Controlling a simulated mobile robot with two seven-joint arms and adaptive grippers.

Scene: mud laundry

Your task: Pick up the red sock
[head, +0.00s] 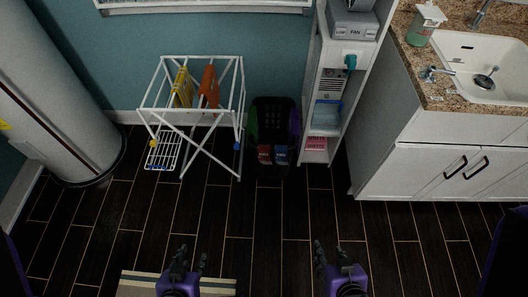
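A small red cloth item (265,154), which looks like the red sock, hangs on the front of the dark laundry basket (272,116) by the far wall. It is too small to be sure of its shape. A blue item (281,155) hangs just right of it. My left gripper (190,262) is low in the picture, its fingers apart with nothing between them. My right gripper (330,254) is low and right of centre, also with fingers apart and empty. Both are well short of the basket.
A white drying rack (176,127) with yellow and orange cloths stands left of the basket. A white shelf unit (318,98) stands close on its right, then a sink cabinet (433,170). A water-heater-like cylinder (62,100) is at left. The dark floor between is clear.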

